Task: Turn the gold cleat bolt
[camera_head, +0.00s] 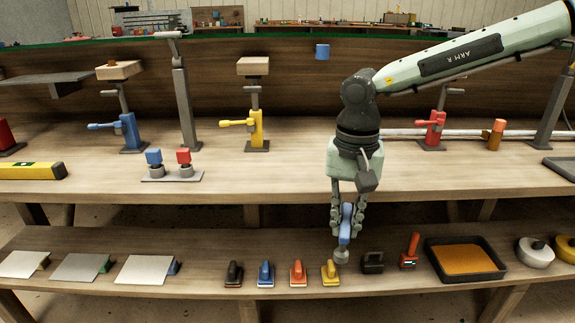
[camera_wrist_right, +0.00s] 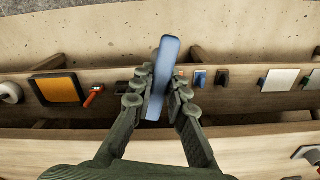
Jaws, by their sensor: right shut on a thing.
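My right gripper (camera_head: 346,212) is shut on a blue-handled tool (camera_head: 345,222) with a round grey end pointing down. It holds the tool in front of the upper bench edge, above the lower shelf. In the right wrist view the blue handle (camera_wrist_right: 162,75) stands between the fingers (camera_wrist_right: 160,88). A yellow stand (camera_head: 257,128) with a side handle (camera_head: 236,123) and a wooden block (camera_head: 253,66) on top is on the upper bench, left of and behind my right gripper. It is the closest match to gold; I cannot make out a separate bolt on it. My left gripper is out of view.
A blue stand (camera_head: 129,130) and a red stand (camera_head: 434,128) flank the yellow one. A plate with blue and red knobs (camera_head: 172,176) lies at bench front. The lower shelf holds several small floats, a black tray (camera_head: 491,273) and sheets (camera_head: 146,270).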

